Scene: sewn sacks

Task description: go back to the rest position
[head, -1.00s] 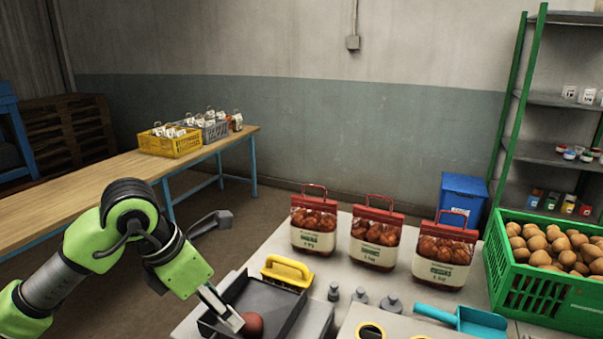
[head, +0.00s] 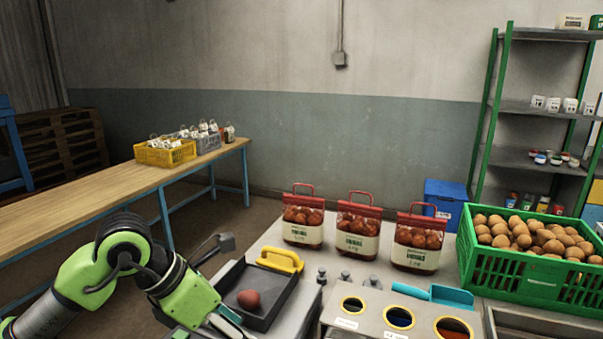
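My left gripper (head: 228,321) is at the bottom of the head view, at the near left edge of a dark tray (head: 272,318). Its fingertips are partly cut off and I cannot tell how far apart they are. A reddish-brown round item (head: 248,299) lies in the tray beside the gripper, apart from it. My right gripper is not in view.
Three filled sacks with red tops (head: 303,232) stand upright behind a unit with round holes (head: 395,333). A green crate of potatoes (head: 520,276) is at the right. A yellow-handled tool (head: 280,261) lies at the tray's far end. A long wooden table (head: 100,188) stands at left.

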